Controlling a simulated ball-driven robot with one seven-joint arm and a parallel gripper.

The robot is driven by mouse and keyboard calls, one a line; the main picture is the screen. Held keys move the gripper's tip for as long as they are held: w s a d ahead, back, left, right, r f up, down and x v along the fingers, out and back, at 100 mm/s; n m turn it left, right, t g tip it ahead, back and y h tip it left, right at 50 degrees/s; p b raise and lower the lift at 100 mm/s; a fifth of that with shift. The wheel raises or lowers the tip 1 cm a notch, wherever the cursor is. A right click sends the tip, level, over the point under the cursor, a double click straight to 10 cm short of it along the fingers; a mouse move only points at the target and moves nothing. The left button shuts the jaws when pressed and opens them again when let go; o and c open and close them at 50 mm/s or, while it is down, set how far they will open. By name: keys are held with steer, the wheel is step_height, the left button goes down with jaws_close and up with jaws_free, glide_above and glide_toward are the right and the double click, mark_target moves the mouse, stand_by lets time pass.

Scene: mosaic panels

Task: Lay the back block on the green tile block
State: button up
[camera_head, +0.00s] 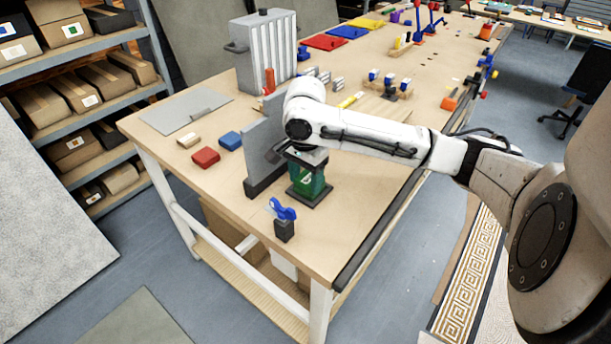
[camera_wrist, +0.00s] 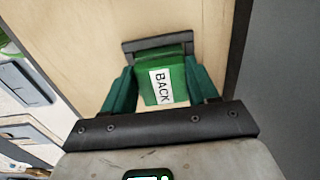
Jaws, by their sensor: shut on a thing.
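The back block is a green block with a white label reading BACK (camera_wrist: 178,80) in the wrist view. It sits between the two dark green fingers of my gripper (camera_wrist: 162,88), which is shut on it. In the head view my gripper (camera_head: 307,178) points down near the table's front edge, and the green there is partly covered by the fingers. A dark flat base (camera_head: 316,199) lies right under it; it also shows beyond the block in the wrist view (camera_wrist: 158,43). I cannot make out a separate green tile block.
A grey upright plate on a dark foot (camera_head: 262,150) stands close left of my gripper. A blue clamp-like piece on a dark block (camera_head: 284,227) stands in front. Red (camera_head: 206,157), blue (camera_head: 230,140) and tan (camera_head: 189,141) blocks lie on the wooden table (camera_head: 195,190) further left.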

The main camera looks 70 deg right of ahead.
mark_target(306, 181)
steer(key=shift+f, duration=0.15)
steer(key=shift+f, duration=0.15)
steer(key=o, duration=1)
steer(key=shift+o, duration=0.2)
step_height(306, 181, up, 12)
steer(key=shift+r, duration=0.2)
steer(key=shift+f, duration=0.1)
